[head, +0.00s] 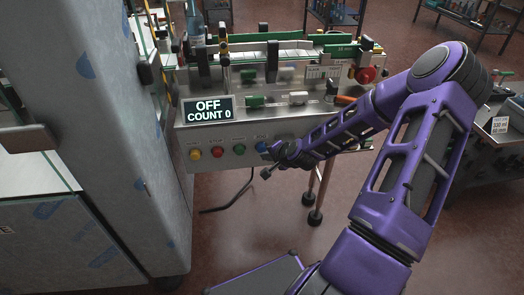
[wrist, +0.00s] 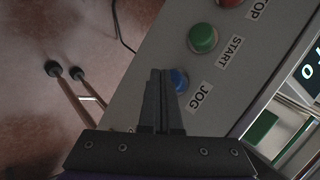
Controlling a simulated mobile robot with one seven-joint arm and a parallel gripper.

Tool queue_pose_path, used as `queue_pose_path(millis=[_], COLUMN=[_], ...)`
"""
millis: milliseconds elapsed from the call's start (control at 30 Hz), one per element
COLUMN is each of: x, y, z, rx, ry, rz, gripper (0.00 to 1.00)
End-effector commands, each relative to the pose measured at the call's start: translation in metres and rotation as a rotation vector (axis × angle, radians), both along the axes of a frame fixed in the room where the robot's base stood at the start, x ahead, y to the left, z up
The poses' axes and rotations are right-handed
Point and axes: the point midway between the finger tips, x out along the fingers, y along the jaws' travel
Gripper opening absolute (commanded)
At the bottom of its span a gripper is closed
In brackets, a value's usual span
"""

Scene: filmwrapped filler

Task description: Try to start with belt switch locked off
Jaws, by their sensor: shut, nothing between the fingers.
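My gripper (head: 268,165) is shut and empty, its fingertips close to the front edge of the machine's button panel. In the wrist view the fingertips (wrist: 160,73) lie beside the blue JOG button (wrist: 180,79) and partly cover it; I cannot tell whether they touch. The green START button (wrist: 203,37) is clear of the fingers, with the red STOP button (wrist: 229,2) beyond it. The head view shows the green button (head: 239,149) left of the blue one (head: 261,147). The display (head: 208,109) reads OFF, COUNT 0. I cannot make out the belt switch or a lock.
A yellow button (head: 195,154) and a red button (head: 218,152) sit further left. A red knob (head: 366,74) and an orange-handled item (head: 346,99) are at the machine's right. A large grey cabinet (head: 110,140) stands close on the left. Open floor lies below the panel.

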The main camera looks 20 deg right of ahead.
Motion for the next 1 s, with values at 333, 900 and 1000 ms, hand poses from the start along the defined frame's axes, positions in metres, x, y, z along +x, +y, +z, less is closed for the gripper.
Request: queue_pose_path(millis=[333,900,1000], x=[0.0049,0.0095,0.0106], y=[-0.0012,-0.0027,-0.003], z=[-0.0002,-0.0003,-0.0004], rx=[0.0,0.0,0.0], ry=[0.0,0.0,0.0], rz=[0.0,0.0,0.0], gripper=[0.0,0.0,0.0])
